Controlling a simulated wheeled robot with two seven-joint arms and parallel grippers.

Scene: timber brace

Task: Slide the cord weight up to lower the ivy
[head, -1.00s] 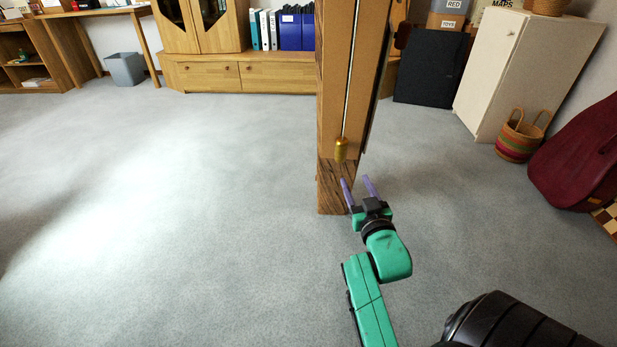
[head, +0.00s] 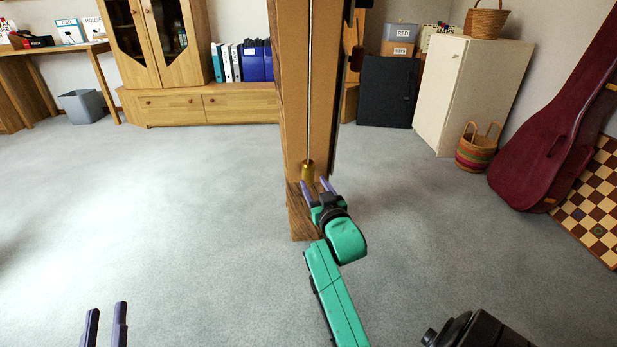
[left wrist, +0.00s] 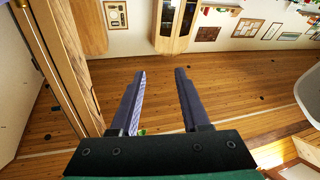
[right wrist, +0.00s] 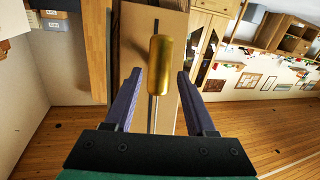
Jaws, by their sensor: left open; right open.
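The brass cord weight (head: 307,172) hangs low against the front of the timber post (head: 297,100), on a thin pale cord (head: 310,80) that runs up the post. My right gripper (head: 315,182) is open just beside and below the weight. In the right wrist view the weight (right wrist: 160,62) shows between the two spread fingertips; whether either finger touches it I cannot tell. My left gripper (head: 106,308) is open and empty at the bottom left, far from the post; its spread fingers also show in the left wrist view (left wrist: 160,74). The ivy is not visible.
The post's darker wooden foot (head: 302,222) stands on open grey carpet (head: 170,210). A low wooden cabinet (head: 205,107) is behind on the left. A white cupboard (head: 465,90), a striped basket (head: 478,150) and a dark red instrument case (head: 550,130) stand on the right.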

